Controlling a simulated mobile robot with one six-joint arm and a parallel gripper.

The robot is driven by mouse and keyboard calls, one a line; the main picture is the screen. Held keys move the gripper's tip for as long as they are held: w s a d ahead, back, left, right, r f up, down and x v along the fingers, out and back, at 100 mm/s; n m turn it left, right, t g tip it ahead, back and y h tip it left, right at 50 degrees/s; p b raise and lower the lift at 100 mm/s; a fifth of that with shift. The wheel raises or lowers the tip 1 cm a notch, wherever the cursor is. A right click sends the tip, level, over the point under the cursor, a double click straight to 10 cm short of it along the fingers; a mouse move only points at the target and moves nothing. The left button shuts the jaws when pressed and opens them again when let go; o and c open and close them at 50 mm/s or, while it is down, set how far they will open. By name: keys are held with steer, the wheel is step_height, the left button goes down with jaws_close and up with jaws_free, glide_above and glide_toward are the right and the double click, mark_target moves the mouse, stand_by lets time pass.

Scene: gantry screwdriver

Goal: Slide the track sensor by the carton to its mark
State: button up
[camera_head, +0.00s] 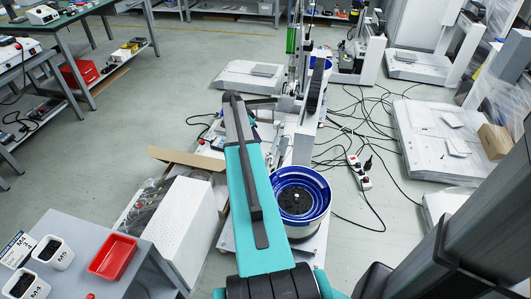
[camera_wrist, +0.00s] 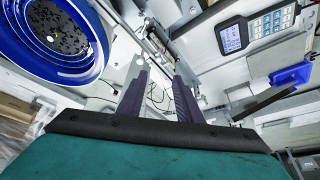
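My gripper (camera_wrist: 160,84) shows in the wrist view as two dark fingers, apart, with nothing seen held between them. A blue bowl feeder (camera_wrist: 62,40) lies left of the fingers. A handheld unit with a screen and keypad (camera_wrist: 255,30) lies to the upper right. A blue part (camera_wrist: 291,74) sits on a metal bar at the right; I cannot tell whether it is the track sensor. In the head view an open brown carton (camera_head: 189,158) stands left of my arm. I cannot make out the track sensor or its mark. My arm hides part of the machine and my gripper there.
The bowl feeder (camera_head: 300,198) stands right of my arm in the head view. A white perforated box (camera_head: 188,222) and a grey table with white bins and a red tray (camera_head: 112,257) are at lower left. Black cables and a power strip (camera_head: 358,172) lie on the floor at right.

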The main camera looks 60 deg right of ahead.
steer(key=shift+s+d, duration=0.1)
steer(key=shift+s, duration=0.05)
steer(key=b, duration=0.2)
glide_toward(267, 156)
steer(key=x, duration=0.6)
steer(key=shift+d+r, duration=0.15)
steer(key=shift+d, duration=0.25)
steer(key=shift+s, duration=0.1)
jaws_close()
